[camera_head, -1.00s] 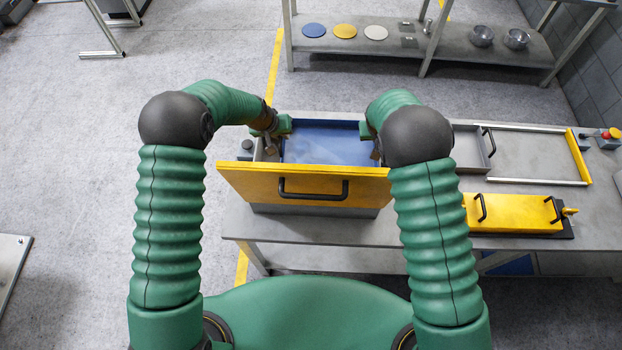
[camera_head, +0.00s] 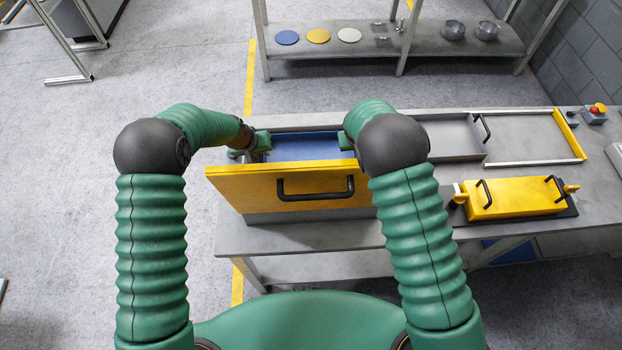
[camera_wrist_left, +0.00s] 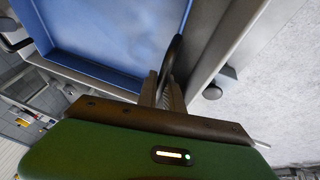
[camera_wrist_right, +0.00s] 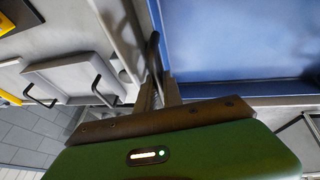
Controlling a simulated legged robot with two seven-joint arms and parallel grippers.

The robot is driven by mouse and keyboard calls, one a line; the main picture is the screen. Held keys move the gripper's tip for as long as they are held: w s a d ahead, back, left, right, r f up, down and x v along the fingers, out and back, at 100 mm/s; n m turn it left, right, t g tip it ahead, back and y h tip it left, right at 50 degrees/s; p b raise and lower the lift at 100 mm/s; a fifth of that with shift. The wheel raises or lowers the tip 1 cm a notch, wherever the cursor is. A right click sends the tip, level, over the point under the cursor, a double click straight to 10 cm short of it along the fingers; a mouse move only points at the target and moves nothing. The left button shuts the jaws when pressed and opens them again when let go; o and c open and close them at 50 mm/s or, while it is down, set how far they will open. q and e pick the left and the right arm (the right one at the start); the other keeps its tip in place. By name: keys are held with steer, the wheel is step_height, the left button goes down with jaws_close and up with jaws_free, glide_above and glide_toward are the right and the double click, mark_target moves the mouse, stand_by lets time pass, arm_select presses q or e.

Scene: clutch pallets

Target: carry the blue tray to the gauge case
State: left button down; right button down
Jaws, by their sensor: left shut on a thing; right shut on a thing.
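The blue tray (camera_head: 303,145) sits within a grey box behind an upright yellow panel (camera_head: 235,186) with a black handle. My left gripper (camera_head: 258,146) is at the tray's left side, shut on a dark handle (camera_wrist_left: 173,55) beside the blue wall in the left wrist view. My right gripper (camera_head: 349,138) is at the tray's right side, shut on a similar handle (camera_wrist_right: 152,48) in the right wrist view. The tray looks empty where visible; the panel and my right arm hide part of it. I cannot tell which thing is the gauge case.
Right of the tray on the grey bench are an open grey drawer (camera_head: 447,138), a metal frame with a yellow end (camera_head: 569,136), a yellow box with black handles (camera_head: 515,198) and a red stop button (camera_head: 597,109). A rear shelf (camera_head: 340,48) holds discs and bowls.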

arm_select(q)
steer(key=shift+f, duration=0.1)
arm_select(e)
steer(key=shift+f, duration=0.1)
